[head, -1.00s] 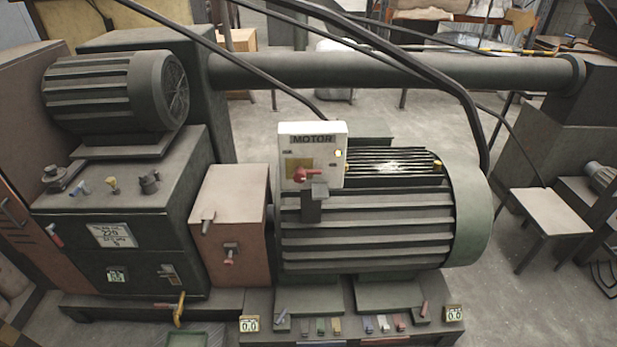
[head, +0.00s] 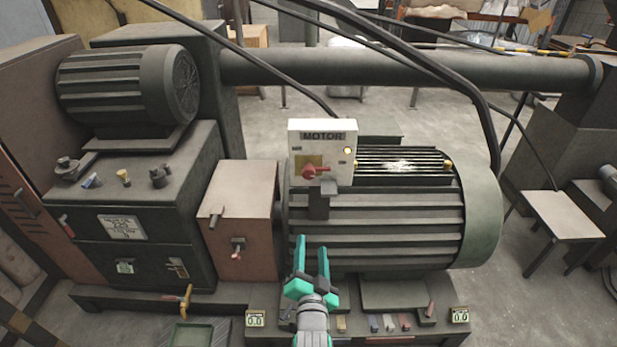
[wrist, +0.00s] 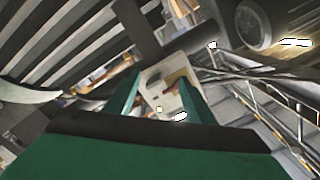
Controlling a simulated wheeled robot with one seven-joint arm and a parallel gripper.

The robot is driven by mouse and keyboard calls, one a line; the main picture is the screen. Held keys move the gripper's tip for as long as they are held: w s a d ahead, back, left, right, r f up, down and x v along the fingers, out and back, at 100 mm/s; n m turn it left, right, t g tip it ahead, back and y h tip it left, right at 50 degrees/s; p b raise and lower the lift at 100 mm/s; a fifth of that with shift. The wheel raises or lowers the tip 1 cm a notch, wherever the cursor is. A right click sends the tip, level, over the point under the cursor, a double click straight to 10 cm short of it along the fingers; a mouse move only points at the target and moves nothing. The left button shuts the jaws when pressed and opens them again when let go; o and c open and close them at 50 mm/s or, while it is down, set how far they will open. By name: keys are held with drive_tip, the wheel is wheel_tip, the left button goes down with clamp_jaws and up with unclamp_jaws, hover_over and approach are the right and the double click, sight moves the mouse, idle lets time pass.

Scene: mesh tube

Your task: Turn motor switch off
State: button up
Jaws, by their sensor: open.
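The motor switch is a red knob (head: 316,172) on a white box (head: 346,128) labelled MOTOR, fixed at the front of the large ribbed motor (head: 400,220). A yellow lamp (head: 348,151) on the box is lit. My gripper (head: 312,240) is green, points upward and stands open below the box, with a gap between its fingertips and the knob. In the wrist view the pale box face (wrist: 160,88) shows between and beyond the two green fingers (wrist: 160,85), with a red part of the knob (wrist: 180,77) near the right finger.
A smaller motor on a dark cabinet (head: 60,215) and a reddish box (head: 240,215) stand to the left. Black cables (head: 455,85) hang across the upper middle. Small levers and two meters reading 0.0 (head: 256,319) line the base. A stool (head: 563,215) stands at right.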

sight(309, 176)
drive_tip(key=w+r+m, duration=0.2)
drive_tip(key=w+r, duration=0.7)
drive_tip(key=r, duration=0.1)
drive_tip(key=shift+t, duration=0.3)
drive_tip(key=w, duration=1.1)
drive_tip(key=shift+a+r, duration=0.2)
drive_tip(key=shift+a, duration=0.2)
drive_tip(key=c, duration=1.1)
